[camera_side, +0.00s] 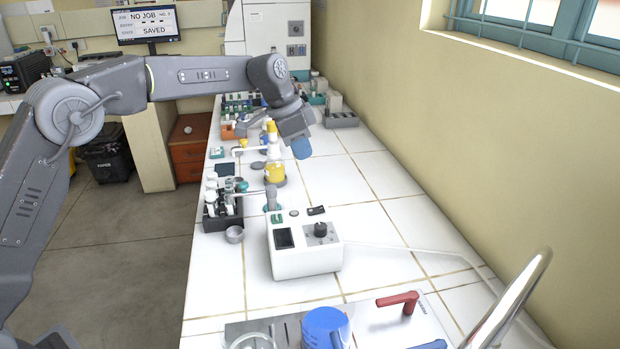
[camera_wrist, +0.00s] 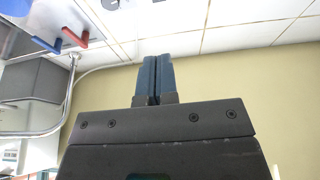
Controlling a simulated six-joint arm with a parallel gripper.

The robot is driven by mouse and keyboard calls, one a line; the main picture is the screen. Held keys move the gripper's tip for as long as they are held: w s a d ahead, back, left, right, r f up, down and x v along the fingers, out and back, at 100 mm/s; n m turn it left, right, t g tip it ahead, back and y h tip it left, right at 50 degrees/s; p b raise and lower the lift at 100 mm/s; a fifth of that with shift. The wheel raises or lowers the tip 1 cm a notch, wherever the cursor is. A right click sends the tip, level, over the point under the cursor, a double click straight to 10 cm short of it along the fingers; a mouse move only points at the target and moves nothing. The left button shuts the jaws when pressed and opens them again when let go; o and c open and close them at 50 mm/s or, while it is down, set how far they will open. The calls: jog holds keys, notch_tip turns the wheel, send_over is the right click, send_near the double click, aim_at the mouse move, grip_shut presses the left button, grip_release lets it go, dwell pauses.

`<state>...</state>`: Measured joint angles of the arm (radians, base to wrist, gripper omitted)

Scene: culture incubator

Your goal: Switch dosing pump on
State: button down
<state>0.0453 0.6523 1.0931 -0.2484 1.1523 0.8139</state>
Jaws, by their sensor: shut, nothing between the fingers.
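A white box (camera_side: 305,262), which looks like the dosing pump, stands on the white tiled bench in the side view. It has a dark screen, a black knob (camera_side: 320,229) on a grey plate, and a small black switch (camera_side: 316,210) at its back edge. I cannot tell the switch's position. My gripper (camera_side: 301,148) is above the bench, behind and well above the box, apart from it. Its blue fingers are together and empty, as the wrist view also shows (camera_wrist: 152,78).
A flask of yellow liquid (camera_side: 274,173) stands beneath and left of my gripper. A dark rack (camera_side: 222,216) of bottles is left of the box. Nearer are a blue container (camera_side: 326,328), a red handle (camera_side: 398,301) and a metal tap (camera_side: 515,295). The right-hand tiles are mostly clear.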

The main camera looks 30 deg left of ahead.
aim_at(316, 209)
jog(key=shift+d+f, duration=0.1)
jog(key=x, duration=1.2)
jog(key=shift+f, duration=0.9)
jog(key=shift+f, duration=0.1)
jog(key=shift+w+d+f, duration=0.1)
jog(key=shift+w+f, duration=0.05)
jog(key=shift+f, duration=0.3)
jog(key=shift+s+a, duration=0.65)
